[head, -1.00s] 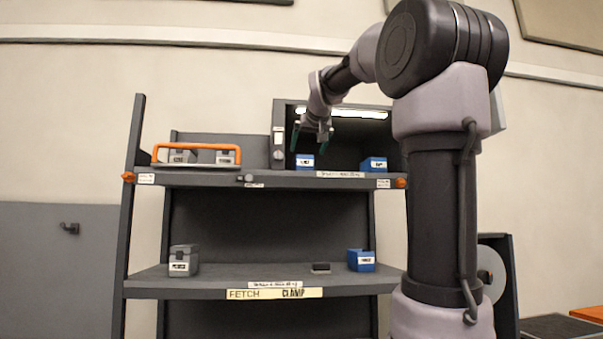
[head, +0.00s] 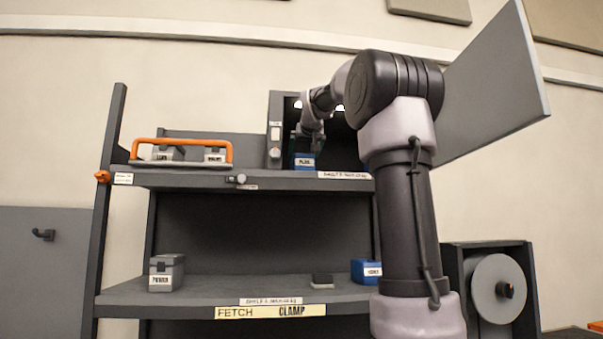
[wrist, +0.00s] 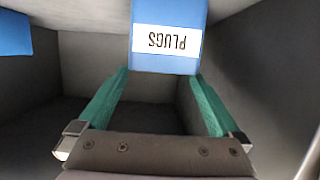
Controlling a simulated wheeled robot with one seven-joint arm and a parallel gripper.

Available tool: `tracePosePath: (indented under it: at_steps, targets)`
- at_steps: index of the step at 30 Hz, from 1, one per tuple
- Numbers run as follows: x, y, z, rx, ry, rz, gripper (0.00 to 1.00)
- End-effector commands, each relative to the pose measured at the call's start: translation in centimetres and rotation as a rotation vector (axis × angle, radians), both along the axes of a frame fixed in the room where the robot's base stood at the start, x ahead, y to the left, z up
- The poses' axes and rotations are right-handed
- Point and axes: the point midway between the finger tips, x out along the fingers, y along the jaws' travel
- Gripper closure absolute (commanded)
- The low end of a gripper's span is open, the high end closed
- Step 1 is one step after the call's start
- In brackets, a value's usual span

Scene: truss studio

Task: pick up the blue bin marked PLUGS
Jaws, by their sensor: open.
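The blue bin marked PLUGS (head: 304,163) stands on the upper shelf inside an open grey cubby (head: 275,110). In the wrist view the bin (wrist: 166,62) shows its white label upside down. My gripper (head: 308,147) is inside the cubby, right at the bin. In the wrist view its green fingers (wrist: 160,76) are spread apart, with the tips by the two sides of the bin's near end. I cannot tell whether either finger touches it. Nothing is held.
Another blue bin (wrist: 14,35) is at the wrist view's left. A raised grey panel (head: 490,85) stands right of my arm. An orange-handled tray (head: 180,163) with grey boxes sits left on the upper shelf. The lower shelf holds a grey box (head: 166,273) and a blue bin (head: 365,271).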

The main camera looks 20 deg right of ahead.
Motion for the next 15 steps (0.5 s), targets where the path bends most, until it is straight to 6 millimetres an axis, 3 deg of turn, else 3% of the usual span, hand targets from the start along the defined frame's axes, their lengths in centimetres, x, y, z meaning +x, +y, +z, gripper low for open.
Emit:
tracePosePath:
  at_steps: [5,15]
  targets:
    - [0.9,-0.2,-0.3,0.0,-0.001,0.0,0.0]
    - [4.9,-1.2,-1.9,0.0,-0.001,-0.001,0.0]
